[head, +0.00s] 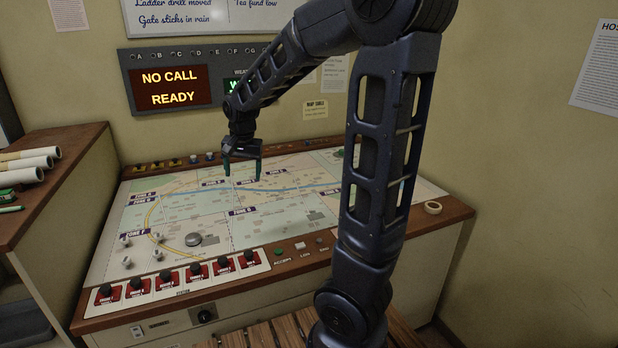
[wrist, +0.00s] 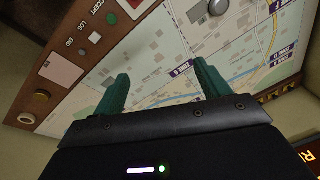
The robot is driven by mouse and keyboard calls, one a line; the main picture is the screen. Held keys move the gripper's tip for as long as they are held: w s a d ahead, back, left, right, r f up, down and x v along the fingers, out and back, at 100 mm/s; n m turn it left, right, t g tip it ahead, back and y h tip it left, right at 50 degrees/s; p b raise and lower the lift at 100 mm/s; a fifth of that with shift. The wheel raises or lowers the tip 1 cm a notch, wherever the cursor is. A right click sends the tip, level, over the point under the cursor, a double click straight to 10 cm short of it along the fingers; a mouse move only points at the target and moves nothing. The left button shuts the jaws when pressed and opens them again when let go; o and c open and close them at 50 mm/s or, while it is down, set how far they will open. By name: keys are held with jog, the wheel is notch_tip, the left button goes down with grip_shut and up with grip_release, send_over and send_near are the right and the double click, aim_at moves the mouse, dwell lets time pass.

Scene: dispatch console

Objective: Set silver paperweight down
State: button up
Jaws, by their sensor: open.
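The silver paperweight (head: 194,239) is a low round disc resting on the map (head: 280,215) of the console, left of centre near the front. It also shows at the top edge of the wrist view (wrist: 218,7), partly cut off. My gripper (head: 242,174) is above the far middle part of the map, apart from the paperweight, which lies nearer the front and to the left. Its two green fingers (wrist: 160,75) are spread, and nothing shows between them. The exact height of the fingertips above the map is hard to tell.
Several small silver pegs (head: 158,254) stand left of the paperweight. A row of red-based levers (head: 166,280) lines the front edge. A tape roll (head: 432,207) lies at the right corner. A sign panel (head: 170,87) stands behind. Much of the middle map is clear.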

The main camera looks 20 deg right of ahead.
jog(key=s+d+r+n, duration=0.1)
jog(key=s+d, duration=0.3)
jog(key=s, duration=0.3)
jog(key=s+d+r+n+t, duration=0.1)
jog(key=s+d+r+n, duration=0.1)
jog(key=s+d, duration=0.2)
jog(key=s+d+r+n+t, duration=0.1)
jog(key=s+d, duration=0.4)
jog(key=s, duration=0.5)
jog(key=shift+s+r+n+h, duration=0.3)
jog(key=shift+r+n, duration=0.1)
jog(key=shift+r, duration=0.15)
